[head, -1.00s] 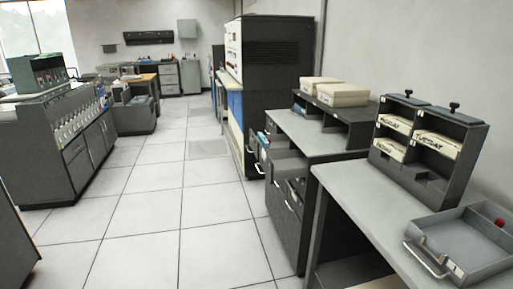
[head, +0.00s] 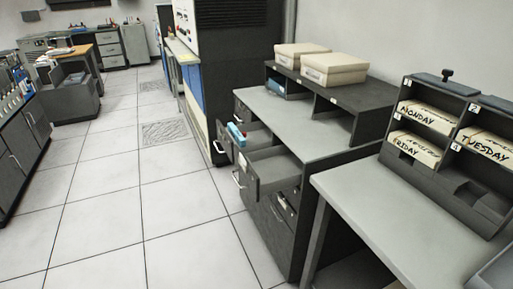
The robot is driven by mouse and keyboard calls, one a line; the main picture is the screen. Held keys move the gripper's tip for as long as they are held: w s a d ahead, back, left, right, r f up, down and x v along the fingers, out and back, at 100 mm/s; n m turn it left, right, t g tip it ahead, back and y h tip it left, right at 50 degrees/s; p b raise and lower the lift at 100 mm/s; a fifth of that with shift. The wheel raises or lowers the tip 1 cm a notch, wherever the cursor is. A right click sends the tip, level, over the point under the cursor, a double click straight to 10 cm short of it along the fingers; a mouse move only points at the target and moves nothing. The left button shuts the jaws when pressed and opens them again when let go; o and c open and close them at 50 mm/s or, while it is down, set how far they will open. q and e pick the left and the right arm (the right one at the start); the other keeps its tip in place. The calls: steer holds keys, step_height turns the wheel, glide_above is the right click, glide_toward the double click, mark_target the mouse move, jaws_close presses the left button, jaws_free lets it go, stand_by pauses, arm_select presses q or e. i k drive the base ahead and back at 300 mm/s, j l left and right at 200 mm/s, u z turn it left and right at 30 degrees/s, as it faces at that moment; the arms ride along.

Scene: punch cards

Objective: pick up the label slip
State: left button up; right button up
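I cannot make out a separate label slip in the head view. A dark rack (head: 395,158) at the right holds card decks in its slots. The decks read MONDAY (head: 424,116), FRIDAY (head: 414,147) and TUESDAY (head: 487,147). A small empty bin sits at the rack's lower front. Neither of my grippers is in view.
The rack stands on a grey table (head: 375,215); a grey tray (head: 497,272) is cut off at lower right. Left of it, a desk (head: 285,122) has open drawers (head: 272,167) jutting into the aisle and cream boxes (head: 334,68) on its shelf. The tiled floor (head: 110,205) is clear.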

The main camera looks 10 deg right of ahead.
mark_target(243, 161)
steer(key=i+j+z, duration=0.2)
steer(key=i+z, duration=0.2)
steer(key=i+j+z, duration=0.4)
steer(key=i+l, duration=0.05)
steer(key=l, duration=0.05)
